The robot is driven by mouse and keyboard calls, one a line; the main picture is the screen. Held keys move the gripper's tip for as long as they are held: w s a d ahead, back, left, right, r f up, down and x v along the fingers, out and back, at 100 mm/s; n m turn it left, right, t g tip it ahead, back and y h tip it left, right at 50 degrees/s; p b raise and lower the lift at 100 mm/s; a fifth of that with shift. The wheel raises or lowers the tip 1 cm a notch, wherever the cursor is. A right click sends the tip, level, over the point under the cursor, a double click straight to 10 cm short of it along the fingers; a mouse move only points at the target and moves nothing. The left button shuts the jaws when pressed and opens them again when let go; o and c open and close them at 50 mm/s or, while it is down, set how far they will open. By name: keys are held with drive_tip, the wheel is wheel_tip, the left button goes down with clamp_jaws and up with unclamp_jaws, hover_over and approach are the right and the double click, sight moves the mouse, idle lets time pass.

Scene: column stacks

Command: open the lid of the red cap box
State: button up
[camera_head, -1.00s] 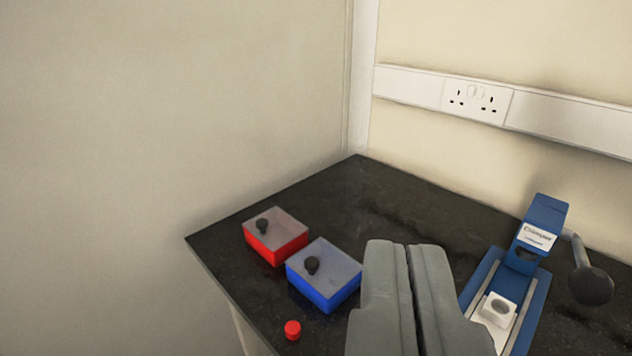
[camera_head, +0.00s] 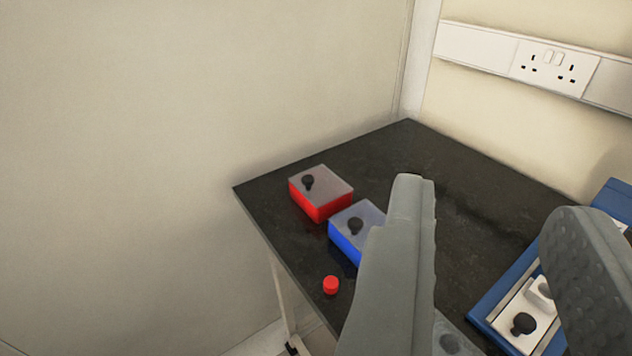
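The red cap box (camera_head: 319,204) stands on the dark worktop (camera_head: 390,144) near its left edge. Its grey translucent lid (camera_head: 330,183) lies flat on top, with a black knob (camera_head: 308,182) on it. My gripper (camera_head: 487,200) is open, its two grey fingers wide apart with nothing seen between them. It is in front of and to the right of the red box, apart from it in the picture.
A blue box (camera_head: 343,242) with a black-knobbed lid stands beside the red one, partly hidden by my left finger. A red cap (camera_head: 331,285) lies near the front left edge. A blue and white device (camera_head: 509,299) is at right, partly covered by my right finger.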

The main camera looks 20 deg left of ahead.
drive_tip(key=shift+o, duration=0.9)
drive_tip(key=w+a+f+n+g, duration=0.1)
drive_tip(key=w+a+g, duration=0.1)
drive_tip(key=w, duration=0.5)
drive_tip(key=w+a+n+g+y, duration=0.1)
drive_tip(key=w+a+g, duration=0.2)
drive_tip(key=w, duration=0.4)
drive_tip(key=shift+f+n+g+y, duration=0.3)
drive_tip(key=shift+f+n+g, duration=0.1)
drive_tip(key=shift+g, duration=0.3)
drive_tip(key=n+g, duration=0.3)
drive_tip(key=g, duration=0.4)
hover_over(308, 177)
drive_tip(key=s+d, duration=0.4)
drive_tip(key=s, duration=0.2)
wheel_tip(308, 177, down, 6)
drive_tip(key=shift+y, duration=0.3)
drive_tip(key=x, duration=1.7)
drive_tip(key=shift+s+a, duration=0.1)
drive_tip(key=shift+a, duration=0.1)
drive_tip(key=shift+r, duration=0.1)
clamp_jaws()
